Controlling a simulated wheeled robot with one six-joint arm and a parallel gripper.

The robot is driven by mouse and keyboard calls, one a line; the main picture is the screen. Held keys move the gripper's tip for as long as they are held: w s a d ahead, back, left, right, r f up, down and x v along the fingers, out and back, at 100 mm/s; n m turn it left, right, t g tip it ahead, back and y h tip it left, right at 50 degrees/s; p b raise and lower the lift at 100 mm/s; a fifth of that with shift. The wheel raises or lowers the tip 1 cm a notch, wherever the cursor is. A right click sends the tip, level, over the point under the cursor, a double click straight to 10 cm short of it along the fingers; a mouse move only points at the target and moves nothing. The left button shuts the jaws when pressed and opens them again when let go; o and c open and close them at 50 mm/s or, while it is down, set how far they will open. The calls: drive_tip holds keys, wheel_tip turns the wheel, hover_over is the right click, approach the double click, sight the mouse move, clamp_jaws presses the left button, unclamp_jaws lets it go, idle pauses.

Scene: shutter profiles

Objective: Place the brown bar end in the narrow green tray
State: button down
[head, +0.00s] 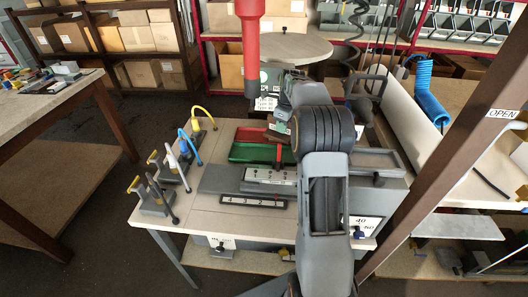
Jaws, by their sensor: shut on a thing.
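A green tray (246,153) lies on the light workbench, in front of a red tray (250,134). My gripper (279,132) is above the right part of these trays, partly hidden by my own wrist. It is shut on a small, thin reddish-brown piece, which looks like the brown bar end (279,153). The piece points down over the green tray's right side. I cannot tell whether it touches the tray. My arm hides what lies to the right of the green tray.
A grey fixture (268,180) with a numbered strip stands in front of the trays. Several toggle clamps (155,195) line the bench's left side. A red column (250,45) hangs behind the trays. A grey tray (377,162) is to the right, and a brown post (455,145) stands further right.

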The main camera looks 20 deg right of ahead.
wheel_tip(320, 180, down, 4)
drive_tip(key=shift+w+f, duration=0.1)
drive_tip(key=shift+d+f, duration=0.1)
drive_tip(key=shift+f, duration=2.7)
drive_tip(key=shift+f+b, duration=0.2)
drive_tip(key=shift+b, duration=0.1)
drive_tip(key=c, duration=1.1)
unclamp_jaws()
drive_tip(key=r, duration=0.8)
drive_tip(key=s+d+r+p, duration=0.1)
drive_tip(key=r, duration=0.3)
drive_tip(key=shift+s+r, duration=0.1)
drive_tip(key=shift+r, duration=0.1)
